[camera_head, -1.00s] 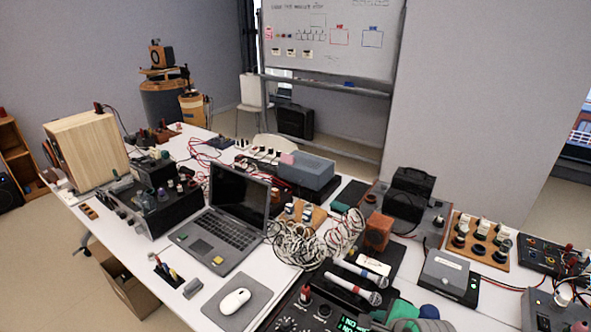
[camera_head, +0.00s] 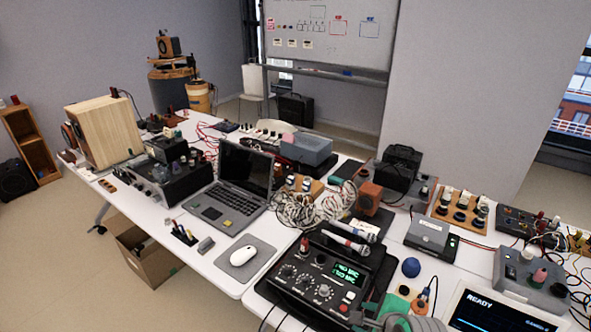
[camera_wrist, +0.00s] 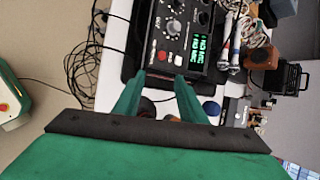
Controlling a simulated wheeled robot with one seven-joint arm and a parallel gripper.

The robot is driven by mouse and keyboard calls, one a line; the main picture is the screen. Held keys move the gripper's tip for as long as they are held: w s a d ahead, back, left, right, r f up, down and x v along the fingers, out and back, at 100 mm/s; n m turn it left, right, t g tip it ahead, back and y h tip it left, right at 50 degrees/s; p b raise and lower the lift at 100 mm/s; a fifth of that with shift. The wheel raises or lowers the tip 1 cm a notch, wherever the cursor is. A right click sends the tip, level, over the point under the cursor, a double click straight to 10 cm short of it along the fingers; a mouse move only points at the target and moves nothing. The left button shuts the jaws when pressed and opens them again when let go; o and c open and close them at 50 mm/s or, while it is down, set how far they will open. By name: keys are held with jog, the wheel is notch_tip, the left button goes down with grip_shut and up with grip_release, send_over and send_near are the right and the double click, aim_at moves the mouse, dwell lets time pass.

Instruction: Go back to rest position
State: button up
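My gripper (camera_wrist: 160,80) shows in the wrist view as two green fingers standing apart, with nothing clearly held between them. It hangs over the table's front edge beside the black control box with green display, which lies just beyond the fingertips in the wrist view (camera_wrist: 182,35) and at the front in the head view (camera_head: 318,283). Small dark objects show behind the fingers, too unclear to name.
The white table (camera_head: 215,272) is crowded: a laptop (camera_head: 228,190), a mouse (camera_head: 243,256), coiled cables (camera_head: 300,210), microphones (camera_head: 347,243), a blue ball (camera_head: 411,267) and a READY screen (camera_head: 490,315). A cardboard box (camera_head: 145,255) stands on the floor. Open floor (camera_head: 60,270) lies at left.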

jog(key=a+f+n+t, duration=0.45)
jog(key=a+f, duration=0.35)
jog(key=a, duration=0.5)
jog(key=s+a+f+n+h, duration=0.1)
jog(key=s+a+f+n, duration=0.15)
jog(key=s, duration=0.35)
jog(key=s+a+f+n+h, duration=0.1)
jog(key=s+a+f+n, duration=0.15)
jog(key=s, duration=0.35)
jog(key=s+r+n+t, duration=0.2)
jog(key=s+r+n, duration=0.1)
jog(key=s+n, duration=0.4)
jog(key=s+d+r+n+t, duration=0.1)
jog(key=s+r+n, duration=0.3)
jog(key=s, duration=0.8)
jog(key=n, duration=0.2)
jog(key=shift+n+t+y, duration=0.3)
jog(key=shift+n+t, duration=0.05)
